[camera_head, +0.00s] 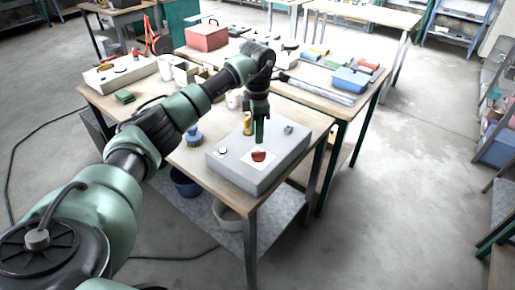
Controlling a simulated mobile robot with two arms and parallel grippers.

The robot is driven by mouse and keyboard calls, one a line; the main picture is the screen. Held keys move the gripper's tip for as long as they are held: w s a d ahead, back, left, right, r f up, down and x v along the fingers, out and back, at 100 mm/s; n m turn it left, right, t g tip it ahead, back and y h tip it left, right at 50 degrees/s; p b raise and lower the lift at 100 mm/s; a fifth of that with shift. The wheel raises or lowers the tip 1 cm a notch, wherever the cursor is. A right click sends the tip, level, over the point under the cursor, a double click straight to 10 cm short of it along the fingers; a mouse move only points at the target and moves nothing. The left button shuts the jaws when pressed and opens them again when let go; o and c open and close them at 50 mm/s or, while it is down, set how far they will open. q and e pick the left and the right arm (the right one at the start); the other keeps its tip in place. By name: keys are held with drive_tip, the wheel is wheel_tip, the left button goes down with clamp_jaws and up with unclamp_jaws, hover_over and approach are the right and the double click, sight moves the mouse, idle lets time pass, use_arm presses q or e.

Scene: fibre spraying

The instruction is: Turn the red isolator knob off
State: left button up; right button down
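The red isolator knob (258,156) sits on a white square plate on the top of a grey box (228,168). The box lies at the front right of a wooden workbench. My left arm reaches in from the left, and my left gripper (259,142) points down just above and behind the knob. Its fingers look narrow from here, so their gap and any contact with the knob cannot be made out. My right gripper is out of view.
A yellow item (247,124) stands behind the box, close to my gripper. A blue brush (193,136) lies left of it. A second bench behind holds a red case (206,37) and a blue bin (350,80).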

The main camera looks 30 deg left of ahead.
sight(258, 152)
use_arm(q)
wheel_tip(258, 152, down, 6)
drive_tip(key=shift+f+p, duration=0.1)
drive_tip(key=shift+p, duration=0.95)
drive_tip(key=shift+f, duration=0.6)
drive_tip(key=shift+c, duration=0.3)
clamp_jaws()
